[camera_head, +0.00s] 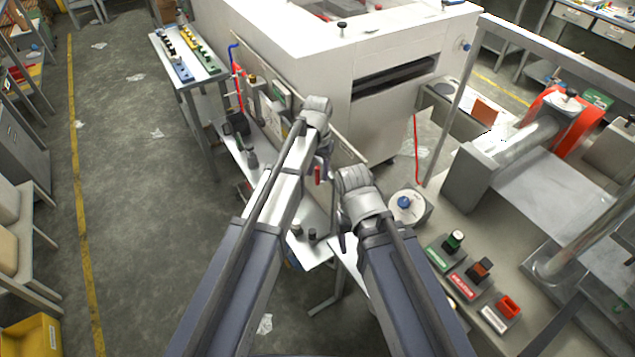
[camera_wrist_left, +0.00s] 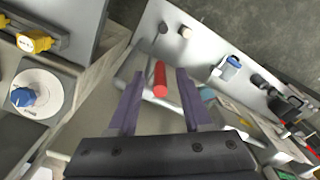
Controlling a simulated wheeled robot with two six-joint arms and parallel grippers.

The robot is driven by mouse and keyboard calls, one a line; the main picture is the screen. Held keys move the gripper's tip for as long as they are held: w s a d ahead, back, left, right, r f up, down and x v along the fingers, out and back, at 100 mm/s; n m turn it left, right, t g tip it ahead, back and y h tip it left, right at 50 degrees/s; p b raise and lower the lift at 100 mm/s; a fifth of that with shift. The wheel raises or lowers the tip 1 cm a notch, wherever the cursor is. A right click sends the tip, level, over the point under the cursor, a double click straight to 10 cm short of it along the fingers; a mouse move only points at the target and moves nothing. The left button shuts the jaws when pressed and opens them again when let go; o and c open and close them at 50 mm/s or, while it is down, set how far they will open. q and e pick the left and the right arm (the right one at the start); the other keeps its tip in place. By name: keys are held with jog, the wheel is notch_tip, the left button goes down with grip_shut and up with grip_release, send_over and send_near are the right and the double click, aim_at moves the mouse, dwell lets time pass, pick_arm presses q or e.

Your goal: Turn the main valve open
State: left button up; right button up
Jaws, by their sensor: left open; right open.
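A red cylindrical handle (camera_wrist_left: 160,80) shows between the fingertips of my left gripper (camera_wrist_left: 160,74) in the left wrist view, with gaps on both sides. It also shows as a small red bar in the head view (camera_head: 317,175), beside the left gripper (camera_head: 323,160). The left gripper is open and holds nothing. My right gripper (camera_head: 343,228) is lower, left of a round white dial with a blue knob (camera_head: 404,202), its fingers mostly hidden by its own wrist. The dial's knob also shows in the left wrist view (camera_wrist_left: 22,97). No label shows which is the main valve.
A white machine (camera_head: 300,50) stands behind the arms. A narrow bench (camera_head: 232,140) with small fittings lies left of the left gripper. Green, red and white switch boxes (camera_head: 470,283) sit on the right bench. The grey floor (camera_head: 140,200) at left is largely clear.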

pick_arm(q)
notch_tip(320, 180, down, 2)
jog(key=shift+f+b, duration=0.1)
jog(key=shift+b, duration=0.5)
jog(key=shift+c, duration=0.2)
grip_shut()
dwell(0.8)
